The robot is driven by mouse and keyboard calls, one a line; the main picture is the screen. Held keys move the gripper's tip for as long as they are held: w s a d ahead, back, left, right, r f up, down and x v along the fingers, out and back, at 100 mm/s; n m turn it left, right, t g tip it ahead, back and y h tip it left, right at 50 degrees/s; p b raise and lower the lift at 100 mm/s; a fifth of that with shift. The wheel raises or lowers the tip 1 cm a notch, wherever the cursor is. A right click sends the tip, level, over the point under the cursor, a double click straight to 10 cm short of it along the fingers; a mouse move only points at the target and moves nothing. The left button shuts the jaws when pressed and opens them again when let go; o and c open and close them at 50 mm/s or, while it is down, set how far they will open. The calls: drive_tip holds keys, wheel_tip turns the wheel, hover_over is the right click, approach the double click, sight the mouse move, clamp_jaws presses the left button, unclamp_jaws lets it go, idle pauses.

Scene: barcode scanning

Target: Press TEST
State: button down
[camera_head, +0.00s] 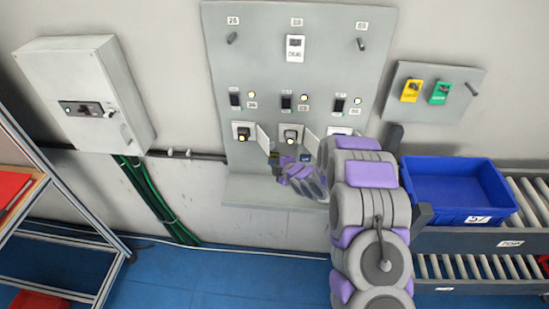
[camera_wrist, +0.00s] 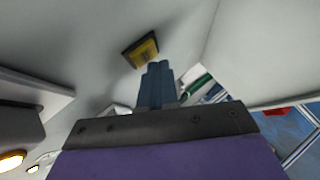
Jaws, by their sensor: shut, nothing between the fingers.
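I cannot read the word TEST on any control. In the wrist view a small yellow button (camera_wrist: 146,50) in a dark square frame sits on a pale grey surface. My gripper (camera_wrist: 158,66) is shut and empty, its blue-grey fingertips just beside and below that button in the picture. Contact between them cannot be told. In the head view my gripper (camera_head: 274,160) is at the lower part of the large grey panel (camera_head: 297,75), below and between the left and middle units with open covers. My arm hides part of the panel's lower right.
The panel carries several switches and lamps, and open white covers (camera_head: 263,138) stick out near my gripper. A grey cabinet (camera_head: 85,90) hangs at left.

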drive_tip(key=shift+w+a, duration=0.15)
drive_tip(key=shift+w, duration=0.15)
idle(0.5)
drive_tip(key=shift+w, duration=0.1)
idle(0.5)
drive_tip(key=shift+s+d+b, duration=0.2)
drive_tip(key=shift+s+b, duration=0.2)
drive_tip(key=shift+s, duration=0.45)
drive_tip(key=shift+s, duration=0.1)
